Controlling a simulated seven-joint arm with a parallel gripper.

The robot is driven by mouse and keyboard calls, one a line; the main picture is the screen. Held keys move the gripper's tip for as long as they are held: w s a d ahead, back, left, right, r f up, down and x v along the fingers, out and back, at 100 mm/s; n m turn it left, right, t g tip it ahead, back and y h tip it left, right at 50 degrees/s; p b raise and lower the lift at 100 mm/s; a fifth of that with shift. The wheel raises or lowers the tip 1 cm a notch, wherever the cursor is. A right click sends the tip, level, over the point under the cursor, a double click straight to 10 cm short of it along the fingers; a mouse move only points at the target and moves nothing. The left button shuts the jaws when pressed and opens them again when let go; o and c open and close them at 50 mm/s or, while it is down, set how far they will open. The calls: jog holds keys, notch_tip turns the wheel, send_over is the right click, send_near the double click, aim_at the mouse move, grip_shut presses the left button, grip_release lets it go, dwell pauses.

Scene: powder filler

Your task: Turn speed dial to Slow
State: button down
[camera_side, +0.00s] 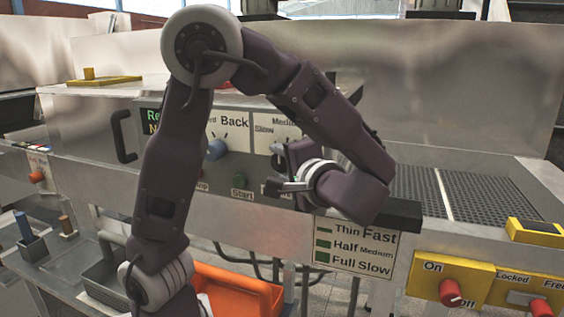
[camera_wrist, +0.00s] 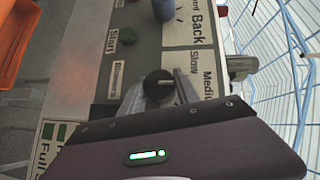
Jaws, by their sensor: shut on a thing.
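The speed dial is a round black knob (camera_wrist: 158,84) on the panel, with a light pointer mark that seems to face right in the wrist view. The word Slow (camera_wrist: 195,66) and a partly hidden Medium label (camera_wrist: 209,88) stand beside it. My gripper (camera_wrist: 160,88) has a pale finger on either side of the dial and is shut on it. In the side view the Slow label (camera_side: 264,129) shows, while my wrist and hand largely hide the dial.
A blue knob (camera_side: 215,149) under the Back label and a green Start button (camera_side: 239,181) are left of the dial. A yellow On/Off box with a red knob (camera_side: 450,292) stands at lower right. An orange bin (camera_side: 235,291) is below.

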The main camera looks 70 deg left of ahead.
jog(key=n+t+h, duration=0.1)
jog(key=n+h, duration=0.1)
jog(key=h, duration=0.1)
jog(key=shift+r, duration=0.1)
jog(key=shift+n+t+h, duration=0.8)
jog(key=shift+n+h, duration=0.5)
jog(key=shift+h, duration=0.2)
jog(key=c, duration=0.9)
grip_release()
